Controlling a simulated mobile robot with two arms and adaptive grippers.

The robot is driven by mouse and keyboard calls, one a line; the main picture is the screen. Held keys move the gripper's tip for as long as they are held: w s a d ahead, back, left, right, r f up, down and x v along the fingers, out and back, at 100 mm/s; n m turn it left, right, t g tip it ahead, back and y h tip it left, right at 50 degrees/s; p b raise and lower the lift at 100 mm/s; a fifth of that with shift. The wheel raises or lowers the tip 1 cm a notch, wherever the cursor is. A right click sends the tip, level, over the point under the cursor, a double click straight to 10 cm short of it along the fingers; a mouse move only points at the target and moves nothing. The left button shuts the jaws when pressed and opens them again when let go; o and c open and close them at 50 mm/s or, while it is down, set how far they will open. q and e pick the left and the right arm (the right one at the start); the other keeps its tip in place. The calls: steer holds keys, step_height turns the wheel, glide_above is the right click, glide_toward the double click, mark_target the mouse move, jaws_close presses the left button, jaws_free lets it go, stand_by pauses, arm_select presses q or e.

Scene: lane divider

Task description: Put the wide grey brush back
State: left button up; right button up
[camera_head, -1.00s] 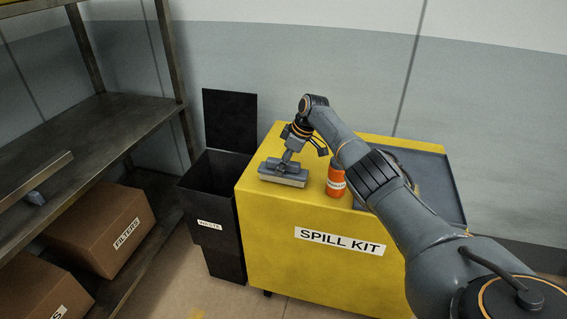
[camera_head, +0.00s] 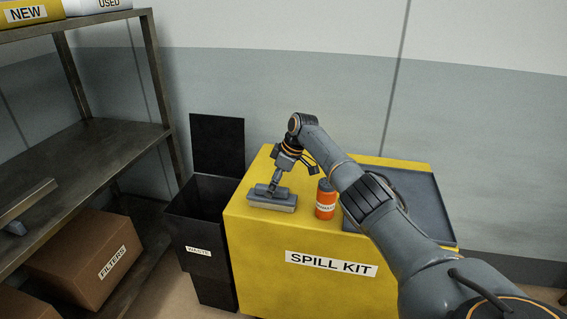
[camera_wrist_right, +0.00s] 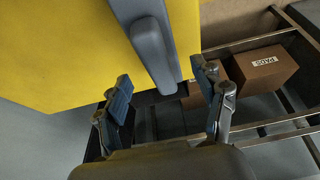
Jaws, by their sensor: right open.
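The wide grey brush (camera_head: 272,202) lies on the yellow spill kit's top, near its left edge, with a pale strip along its lower side. My right gripper (camera_head: 276,184) is just above it, with the arm coming in from the right. In the right wrist view the brush (camera_wrist_right: 152,52) shows as a long grey bar reaching between the spread fingers of my right gripper (camera_wrist_right: 163,85). The fingers are open, with gaps visible to the brush. Part of the brush is hidden behind the gripper in the head view. My left gripper is not in view.
An orange canister (camera_head: 325,200) stands right of the brush. A grey tray (camera_head: 420,190) lies behind my arm on the spill kit (camera_head: 270,245). A black waste bin (camera_head: 200,225) stands left of it. A metal shelf (camera_head: 90,150) with cartons is at the far left.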

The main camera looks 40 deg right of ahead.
steer(key=v, duration=1.1)
steer(key=shift+s+r, duration=0.2)
steer(key=shift+r, duration=0.15)
steer(key=shift+a, duration=0.15)
